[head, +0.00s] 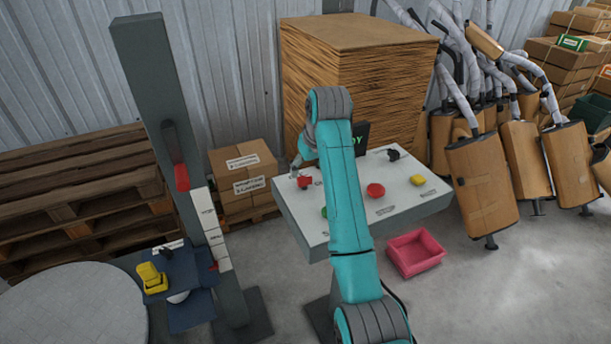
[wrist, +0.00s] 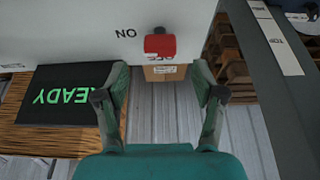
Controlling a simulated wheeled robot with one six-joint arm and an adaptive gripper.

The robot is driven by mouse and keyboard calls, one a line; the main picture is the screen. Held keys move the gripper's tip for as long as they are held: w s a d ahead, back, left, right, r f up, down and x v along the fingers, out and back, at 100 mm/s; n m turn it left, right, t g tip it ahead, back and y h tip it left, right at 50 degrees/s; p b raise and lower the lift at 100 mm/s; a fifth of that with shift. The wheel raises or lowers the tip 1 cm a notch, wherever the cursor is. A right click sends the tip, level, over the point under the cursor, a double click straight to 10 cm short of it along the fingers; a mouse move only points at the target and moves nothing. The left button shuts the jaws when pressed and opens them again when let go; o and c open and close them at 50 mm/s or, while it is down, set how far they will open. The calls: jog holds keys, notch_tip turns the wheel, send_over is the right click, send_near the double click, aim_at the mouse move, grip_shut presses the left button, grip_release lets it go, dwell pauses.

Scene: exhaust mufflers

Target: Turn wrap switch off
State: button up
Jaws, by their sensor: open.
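The control console (head: 340,215) has a pale sloped top with a red switch handle (head: 304,182) near its upper left corner. In the wrist view the red handle (wrist: 160,46) sits on a dark stem by the panel edge. In the head view my gripper (head: 297,162) is small and partly hidden by my arm.
A screen reading "READY" (wrist: 65,95) stands beside my left finger in the wrist view. The console also has a red button (head: 376,190), a yellow button (head: 417,180) and a black knob (head: 393,154). A dark post (head: 160,90) stands left; stacked cardboard (head: 350,70) is behind.

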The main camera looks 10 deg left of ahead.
aim_at(305, 177)
jog(key=shift+x, duration=2.75)
jog(key=c, duration=1.1)
